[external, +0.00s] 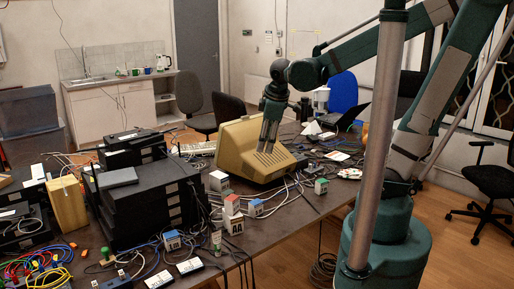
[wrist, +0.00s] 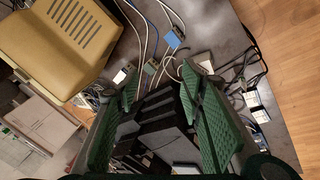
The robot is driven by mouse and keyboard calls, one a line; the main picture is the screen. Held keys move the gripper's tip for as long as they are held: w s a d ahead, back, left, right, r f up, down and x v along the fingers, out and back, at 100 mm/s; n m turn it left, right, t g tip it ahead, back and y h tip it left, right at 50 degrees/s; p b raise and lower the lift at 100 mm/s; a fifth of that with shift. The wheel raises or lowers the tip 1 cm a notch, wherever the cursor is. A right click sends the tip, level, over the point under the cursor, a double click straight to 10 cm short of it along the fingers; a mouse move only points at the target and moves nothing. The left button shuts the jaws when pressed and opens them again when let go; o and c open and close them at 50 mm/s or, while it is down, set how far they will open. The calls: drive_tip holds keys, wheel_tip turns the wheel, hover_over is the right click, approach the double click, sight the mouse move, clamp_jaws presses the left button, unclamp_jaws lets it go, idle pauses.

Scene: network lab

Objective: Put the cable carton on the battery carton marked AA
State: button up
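Several small cartons with white sides and coloured tops stand on the table; their labels are too small to read, so I cannot tell which is the cable carton or the AA battery carton. In the external view are two red-topped ones close together (external: 232,205) (external: 235,224), a blue-topped one (external: 256,208), another blue-topped one (external: 172,241), and green-topped ones (external: 321,186) (external: 216,241). My gripper (external: 267,150) is in front of the beige monitor in that view. In the wrist view my gripper (wrist: 165,105) has its green fingers spread, with nothing held. A blue-topped carton (wrist: 172,40) lies beyond them.
The beige monitor (external: 240,152) stands mid-table. Stacked black equipment (external: 150,205) fills the left part, also below my fingers in the wrist view (wrist: 160,122). Loose cables (external: 285,192) cross the table. Some bare tabletop (external: 290,215) lies near the front edge.

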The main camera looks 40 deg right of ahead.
drive_tip(key=s+d+r+m+t, duration=0.3)
drive_tip(key=s+d+m, duration=0.3)
drive_tip(key=d+m, duration=0.3)
drive_tip(key=shift+s+d+r+m+y, duration=0.3)
drive_tip(key=shift+r+m, duration=0.1)
drive_tip(key=shift+r, duration=0.45)
